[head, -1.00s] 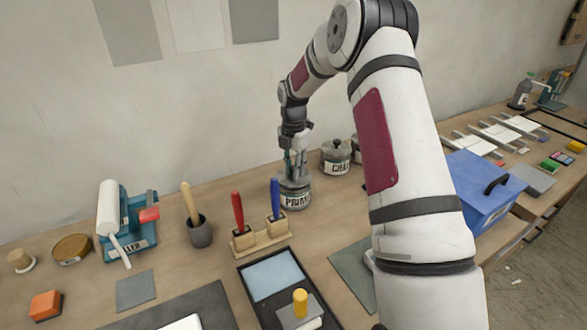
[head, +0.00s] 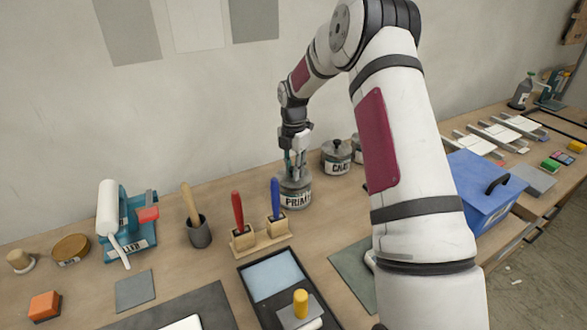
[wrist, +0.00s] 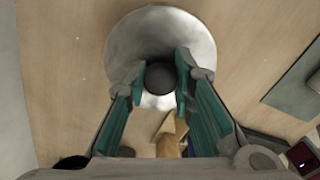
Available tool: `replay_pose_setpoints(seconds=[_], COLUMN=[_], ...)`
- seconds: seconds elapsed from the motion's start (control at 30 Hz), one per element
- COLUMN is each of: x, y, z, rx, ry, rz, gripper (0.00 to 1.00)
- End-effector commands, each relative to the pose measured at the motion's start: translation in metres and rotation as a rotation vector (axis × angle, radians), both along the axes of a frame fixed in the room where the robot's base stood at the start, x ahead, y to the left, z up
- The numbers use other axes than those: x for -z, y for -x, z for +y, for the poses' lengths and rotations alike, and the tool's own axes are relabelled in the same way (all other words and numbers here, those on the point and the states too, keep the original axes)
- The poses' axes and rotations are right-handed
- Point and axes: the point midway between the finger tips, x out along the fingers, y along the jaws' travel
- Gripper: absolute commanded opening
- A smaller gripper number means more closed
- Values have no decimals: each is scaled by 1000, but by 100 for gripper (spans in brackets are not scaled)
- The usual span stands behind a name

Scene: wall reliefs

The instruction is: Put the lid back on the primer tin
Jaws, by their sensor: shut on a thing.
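The primer tin (head: 297,201) stands on the bench near the wall, its label partly readable. My gripper (head: 295,172) points down over its top, with the fingers around the dark round knob of a grey lid (wrist: 205,50). In the wrist view my gripper (wrist: 160,78) has its teal fingers on either side of that knob (wrist: 160,77), shut on it. The lid hides the tin below it in the wrist view. In the head view the lid is at the top of the tin; I cannot tell whether it is fully seated.
A lidded chalk tin (head: 336,157) stands close on the right. A stand with red and blue tools (head: 260,238) is in front. A mortar with a stick (head: 199,232) and a roller (head: 124,222) are to the left. A blue box (head: 480,190) stands right of my arm.

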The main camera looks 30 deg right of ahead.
Motion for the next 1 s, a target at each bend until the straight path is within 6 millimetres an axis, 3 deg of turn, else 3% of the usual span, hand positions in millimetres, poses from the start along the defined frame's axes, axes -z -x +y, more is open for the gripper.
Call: replay_pose_setpoints(seconds=[0.93, 0.97, 1.0], x=[1, 1, 1], y=[0, 0, 0], z=[0, 0, 0], rx=[1, 1, 1], ry=[0, 0, 0], rz=[0, 0, 0], gripper=[0, 27, 36])
